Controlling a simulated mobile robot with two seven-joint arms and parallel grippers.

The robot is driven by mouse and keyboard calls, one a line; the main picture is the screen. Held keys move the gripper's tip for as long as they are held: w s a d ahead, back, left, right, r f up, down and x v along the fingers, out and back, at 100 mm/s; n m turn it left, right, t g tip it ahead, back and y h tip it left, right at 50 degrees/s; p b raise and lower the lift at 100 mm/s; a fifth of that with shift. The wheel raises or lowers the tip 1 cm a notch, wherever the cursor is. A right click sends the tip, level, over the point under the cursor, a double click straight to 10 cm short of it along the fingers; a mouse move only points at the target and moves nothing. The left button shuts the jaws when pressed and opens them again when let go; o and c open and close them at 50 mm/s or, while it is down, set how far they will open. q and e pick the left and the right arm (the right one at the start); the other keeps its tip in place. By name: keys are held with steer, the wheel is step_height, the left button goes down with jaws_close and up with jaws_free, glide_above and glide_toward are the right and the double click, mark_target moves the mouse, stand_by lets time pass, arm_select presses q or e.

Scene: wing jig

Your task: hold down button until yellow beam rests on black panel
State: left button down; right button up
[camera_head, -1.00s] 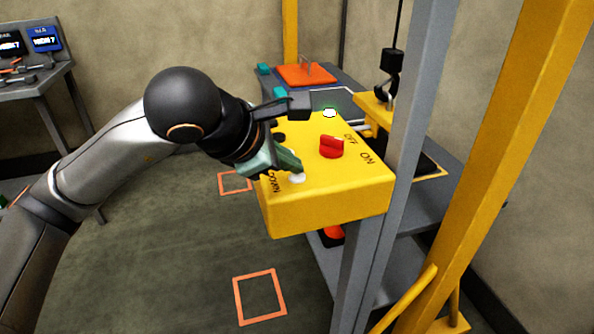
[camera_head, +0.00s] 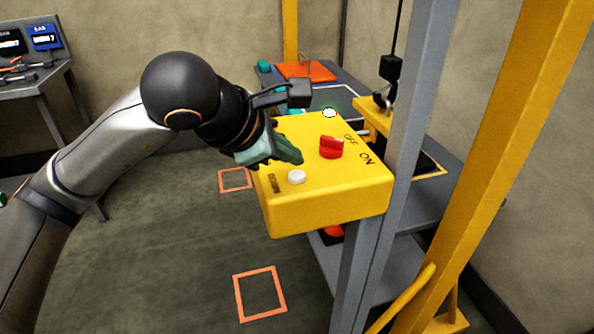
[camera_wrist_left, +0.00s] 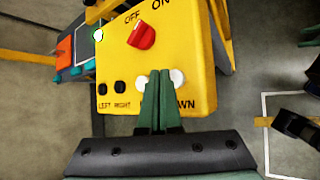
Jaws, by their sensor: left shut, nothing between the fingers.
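The yellow control box (camera_head: 330,205) fills the middle of the head view, with a red switch (camera_head: 331,148) and a white button (camera_head: 296,177) near its front left. My left gripper (camera_head: 290,155) is shut and empty over the box, behind that button. In the left wrist view, its green fingertips (camera_wrist_left: 160,84) lie between two white buttons, the left one (camera_wrist_left: 139,80) and the one by the DOWN label (camera_wrist_left: 178,78); contact cannot be told. The yellow beam (camera_head: 373,115) hangs by a hook (camera_head: 389,95) behind the box, partly hidden. A black panel (camera_head: 426,165) shows partly behind the grey post.
A grey post (camera_head: 408,120) and a slanted yellow post (camera_head: 510,150) stand right of the box. A green light (camera_head: 329,113) glows at its far edge. A grey table with an orange plate (camera_head: 306,71) is behind. Floor at left is open.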

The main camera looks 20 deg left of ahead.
mark_target(291, 177)
arm_select(q)
steer(key=shift+r+p, duration=1.5)
steer(key=shift+r, duration=1.05)
steer(key=shift+f, duration=0.15)
